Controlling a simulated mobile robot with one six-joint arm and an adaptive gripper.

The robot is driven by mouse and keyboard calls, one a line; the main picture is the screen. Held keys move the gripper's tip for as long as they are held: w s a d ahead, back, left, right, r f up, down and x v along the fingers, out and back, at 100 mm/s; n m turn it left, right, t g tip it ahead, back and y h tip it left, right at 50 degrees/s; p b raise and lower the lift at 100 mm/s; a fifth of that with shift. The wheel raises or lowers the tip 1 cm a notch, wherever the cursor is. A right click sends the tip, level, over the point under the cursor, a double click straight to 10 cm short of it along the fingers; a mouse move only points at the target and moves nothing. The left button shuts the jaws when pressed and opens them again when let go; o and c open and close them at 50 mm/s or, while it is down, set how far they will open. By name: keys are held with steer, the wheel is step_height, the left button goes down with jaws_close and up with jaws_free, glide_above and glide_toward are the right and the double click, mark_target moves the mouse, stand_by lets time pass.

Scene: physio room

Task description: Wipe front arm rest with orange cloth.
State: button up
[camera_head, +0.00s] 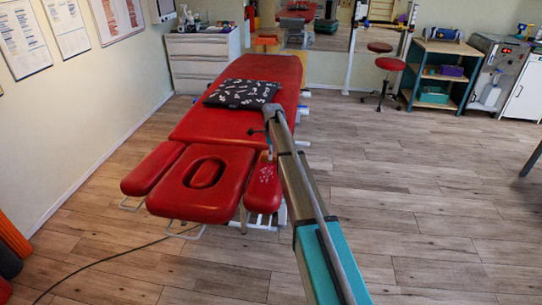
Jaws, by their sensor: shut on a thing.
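The red treatment table (262,75) runs away from me, with a face-hole headrest (185,194) at its near end. A small red arm rest (264,190) is right of the headrest and bears white specks. Another red arm rest (152,168) is on the left and looks clean. My arm reaches from the lower right to the table's right edge. My gripper (267,153) shows only as a small dark part beside the arm, just above the speckled arm rest. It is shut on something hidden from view. I cannot make out the orange cloth.
A black patterned pillow (241,94) lies on the table. A white drawer cabinet (203,59) stands behind left. A red stool (386,72), a shelf trolley (437,76) and a grey machine (494,70) stand at the back right. A cable (112,258) crosses the floor.

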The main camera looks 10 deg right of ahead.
mark_target(268, 171)
steer(key=shift+w+d+f, duration=0.1)
steer(key=shift+w+d, duration=0.1)
steer(key=shift+w, duration=0.35)
steer(key=shift+w+d+f, duration=0.1)
steer(key=shift+w+d, duration=0.1)
steer(key=shift+w, duration=0.35)
steer(key=shift+s, duration=0.3)
steer(key=shift+s+a+r, duration=0.15)
steer(key=shift+s+a, duration=0.2)
steer(key=shift+s, duration=0.45)
steer(key=shift+s+a+r, duration=0.1)
steer(key=shift+s+a, duration=0.2)
steer(key=shift+s, duration=0.45)
steer(key=shift+s+a+r, duration=0.1)
steer(key=shift+s+a, duration=0.2)
steer(key=shift+s, duration=0.6)
steer(key=shift+s+a+r, duration=0.1)
steer(key=shift+s+a, duration=0.2)
steer(key=shift+s, duration=0.55)
steer(key=shift+s+a+r+p, duration=0.15)
steer(key=shift+s+a+p, duration=0.15)
steer(key=shift+s, duration=0.55)
steer(key=shift+s+a+r+p, duration=0.1)
steer(key=shift+s+a+p, duration=0.2)
steer(key=shift+s, duration=0.55)
